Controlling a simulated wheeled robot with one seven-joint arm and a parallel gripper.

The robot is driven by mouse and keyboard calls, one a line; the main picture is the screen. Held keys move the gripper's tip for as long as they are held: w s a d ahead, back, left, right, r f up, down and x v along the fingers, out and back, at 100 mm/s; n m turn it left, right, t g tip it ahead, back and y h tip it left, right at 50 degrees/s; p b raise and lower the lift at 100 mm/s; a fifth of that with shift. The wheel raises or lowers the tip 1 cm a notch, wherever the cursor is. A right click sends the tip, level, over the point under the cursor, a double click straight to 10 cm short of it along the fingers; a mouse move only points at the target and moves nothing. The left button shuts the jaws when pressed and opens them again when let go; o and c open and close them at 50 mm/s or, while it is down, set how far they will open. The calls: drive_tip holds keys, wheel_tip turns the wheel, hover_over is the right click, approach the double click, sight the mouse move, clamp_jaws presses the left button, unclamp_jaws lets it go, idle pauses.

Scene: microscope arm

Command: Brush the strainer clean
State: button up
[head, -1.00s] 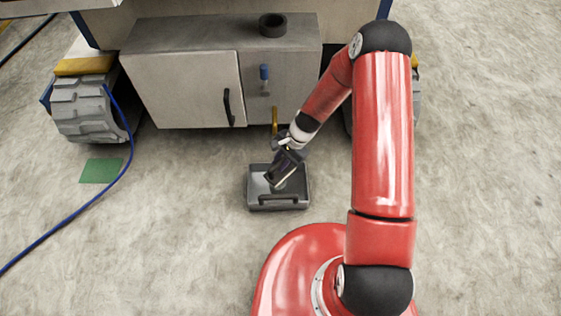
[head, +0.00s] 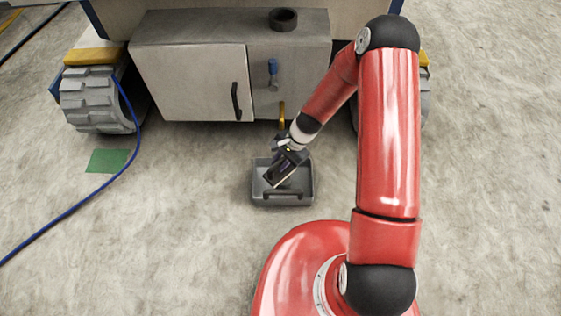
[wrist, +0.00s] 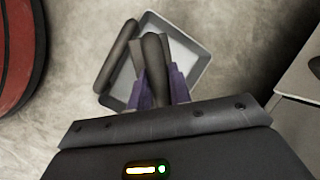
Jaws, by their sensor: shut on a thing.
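My gripper (head: 272,184) is over the grey tray (head: 311,185) on the floor, pointing down into it. In the wrist view its purple fingers (wrist: 156,88) are shut on a dark rounded handle (wrist: 153,52), probably the brush. Its lower end is hidden, so I cannot tell whether it touches anything. The tray's pale inside and rim (wrist: 203,45) show behind it. A dark bar handle (wrist: 117,55) runs along one side of the tray. I cannot make out a strainer; the gripper and handle cover part of the tray.
A grey cabinet (head: 190,80) stands behind the tray, with a blue-handled valve (head: 273,70), a yellow lever (head: 282,113) and a dark ring (head: 283,19) on top. A blue cable (head: 80,206) and green patch (head: 108,161) lie left. Floor around the tray is clear.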

drive_tip(key=shift+w+d+f, duration=0.1)
drive_tip(key=shift+w+d, duration=0.9)
drive_tip(key=shift+d, duration=0.15)
drive_tip(key=shift+s+a+b, duration=0.3)
drive_tip(key=shift+s+a, duration=0.8)
drive_tip(key=shift+a, duration=0.1)
drive_tip(key=shift+w+d, duration=0.15)
drive_tip(key=shift+w+d, duration=0.95)
drive_tip(key=shift+d, duration=0.05)
drive_tip(key=shift+s+a, duration=0.1)
drive_tip(key=shift+s+a+b, duration=0.35)
drive_tip(key=shift+s+a, duration=0.65)
